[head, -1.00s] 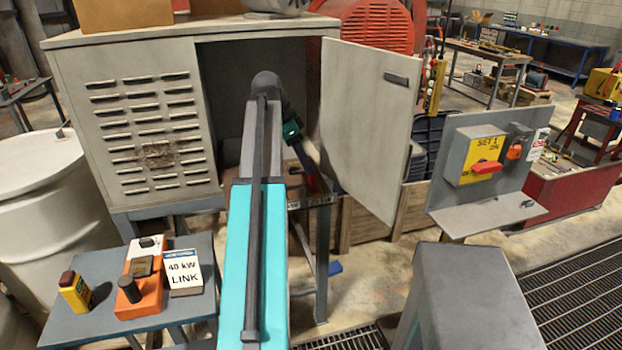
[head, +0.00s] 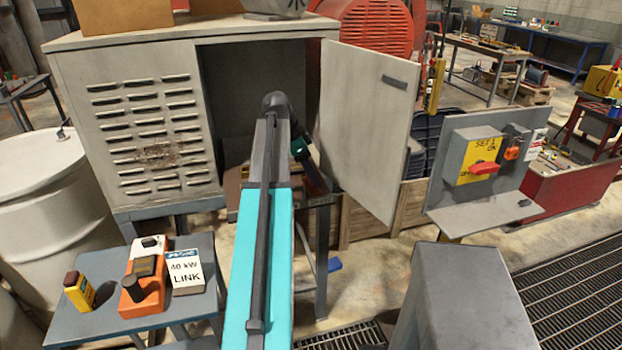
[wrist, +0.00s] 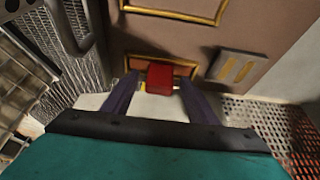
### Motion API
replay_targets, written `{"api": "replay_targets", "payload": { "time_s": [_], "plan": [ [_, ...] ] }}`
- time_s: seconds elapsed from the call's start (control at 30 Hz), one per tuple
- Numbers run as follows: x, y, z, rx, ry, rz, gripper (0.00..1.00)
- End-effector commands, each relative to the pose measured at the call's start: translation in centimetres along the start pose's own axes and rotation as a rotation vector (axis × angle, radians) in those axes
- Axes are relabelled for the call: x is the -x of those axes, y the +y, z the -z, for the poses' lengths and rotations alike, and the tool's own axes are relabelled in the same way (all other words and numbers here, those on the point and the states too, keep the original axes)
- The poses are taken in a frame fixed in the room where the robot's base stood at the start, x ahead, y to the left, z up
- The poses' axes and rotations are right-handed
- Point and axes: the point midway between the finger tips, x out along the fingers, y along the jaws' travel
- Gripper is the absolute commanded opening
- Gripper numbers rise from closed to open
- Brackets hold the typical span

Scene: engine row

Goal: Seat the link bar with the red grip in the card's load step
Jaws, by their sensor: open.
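In the wrist view, the red grip (wrist: 160,76) shows in front of a brown panel (wrist: 190,42) with yellow-outlined frames. A little bright metal or yellow shows beside and under the grip; the rest of the link bar is hidden. My gripper (wrist: 158,82) is open, with one purple finger on each side of the grip; I cannot tell whether either touches it. In the head view, my gripper is hidden behind my arm at the open cabinet. The card (head: 186,271), reading "40 kW LINK", stands on the small blue-grey table at lower left.
The cabinet door (head: 368,125) stands open right of my arm. An orange device (head: 146,290) and a yellow block (head: 79,291) are on the small table (head: 205,308). A panel with a red switch (head: 484,168) stands at right. A grey block with yellow bars (wrist: 238,69) is right of the grip.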

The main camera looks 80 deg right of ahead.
Motion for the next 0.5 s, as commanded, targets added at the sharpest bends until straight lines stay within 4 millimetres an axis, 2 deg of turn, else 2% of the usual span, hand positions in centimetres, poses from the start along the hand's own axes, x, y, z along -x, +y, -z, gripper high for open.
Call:
{"api": "replay_targets", "payload": {
  "time_s": [0.27,0.5],
  "plan": [
    [0.05,-0.01,-0.03,0.001,0.0,0.0,0.53],
    [0.06,-0.01,-0.05,0.001,0.0,0.0,0.14]
  ]
}}
